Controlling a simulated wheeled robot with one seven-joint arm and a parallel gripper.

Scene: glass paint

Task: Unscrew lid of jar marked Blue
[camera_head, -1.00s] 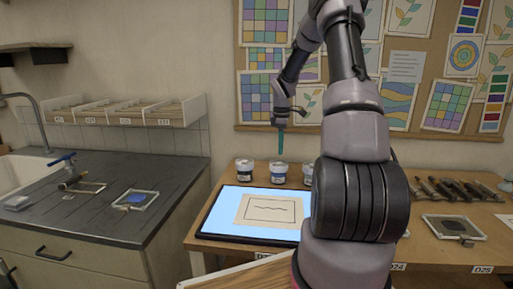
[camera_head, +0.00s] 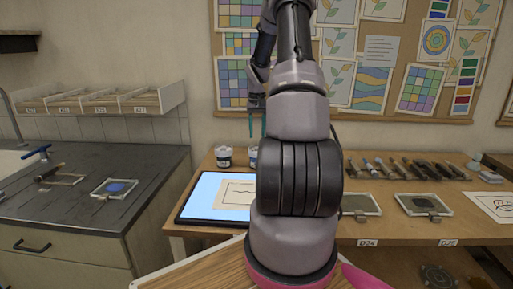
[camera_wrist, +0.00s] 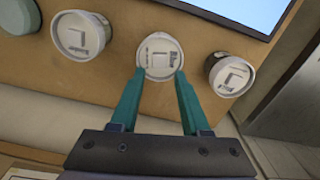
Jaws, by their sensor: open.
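The jar marked Blue (camera_wrist: 160,55) is the middle of three jars in the wrist view. It has a round white lid with an L-shaped mark on top. It also shows in the head view (camera_head: 252,158), partly hidden behind my arm. My gripper (camera_wrist: 160,75) is open, its two teal fingers apart, with their tips at the near edge of the Blue lid in the picture. I cannot tell their height above it. In the head view my gripper (camera_head: 258,133) points down above the jars, partly hidden.
One jar (camera_wrist: 230,73) stands right of the Blue jar and another (camera_wrist: 81,35) left of it in the wrist view. A lit tablet (camera_head: 205,200) lies in front of the jars on the wooden table. Tools (camera_head: 410,168) lie at the back right.

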